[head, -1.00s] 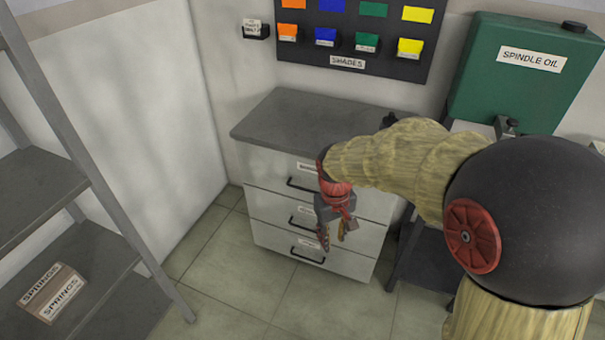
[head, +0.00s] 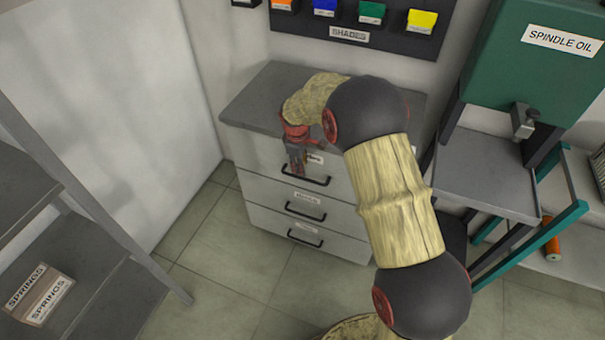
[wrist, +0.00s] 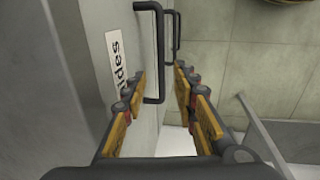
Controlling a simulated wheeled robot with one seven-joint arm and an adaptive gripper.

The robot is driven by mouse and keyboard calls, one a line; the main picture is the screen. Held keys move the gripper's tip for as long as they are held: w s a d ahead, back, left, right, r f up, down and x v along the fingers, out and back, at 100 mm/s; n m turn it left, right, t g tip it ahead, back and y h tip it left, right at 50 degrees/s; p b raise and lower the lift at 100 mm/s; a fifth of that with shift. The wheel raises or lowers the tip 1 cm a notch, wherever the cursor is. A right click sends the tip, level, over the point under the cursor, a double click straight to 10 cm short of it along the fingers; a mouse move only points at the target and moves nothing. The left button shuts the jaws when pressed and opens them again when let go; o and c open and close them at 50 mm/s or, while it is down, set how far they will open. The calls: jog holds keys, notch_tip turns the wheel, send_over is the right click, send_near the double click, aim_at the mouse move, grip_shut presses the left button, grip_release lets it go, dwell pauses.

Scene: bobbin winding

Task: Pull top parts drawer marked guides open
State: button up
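The top drawer (head: 256,158) of the grey-topped cabinet is closed, its front level with the two drawers below. Its dark bar handle (head: 318,182) also shows in the wrist view (wrist: 157,55), beside a white label (wrist: 120,62) of which "ides" can be read. My gripper (head: 297,172) is at the top drawer's front, near the left end of the handle. In the wrist view my gripper (wrist: 158,85) is open, with one finger on each side of the handle's near end; I cannot tell whether they touch it.
Two lower drawers with handles (head: 305,212) are closed. A shelf rack (head: 75,200) with a springs box (head: 40,293) stands left. A green spindle oil tank (head: 540,70) stands right. The floor (head: 215,265) before the cabinet is clear.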

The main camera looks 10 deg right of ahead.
aim_at(303, 178)
jog(key=f+b, duration=0.1)
jog(key=f, duration=0.4)
jog(key=w+f+b, duration=0.1)
jog(key=f, duration=0.1)
jog(key=shift+d+f+b, duration=0.15)
jog(key=shift+d+b, duration=0.15)
jog(key=shift+d, duration=0.1)
jog(key=shift+c, duration=0.8)
grip_shut()
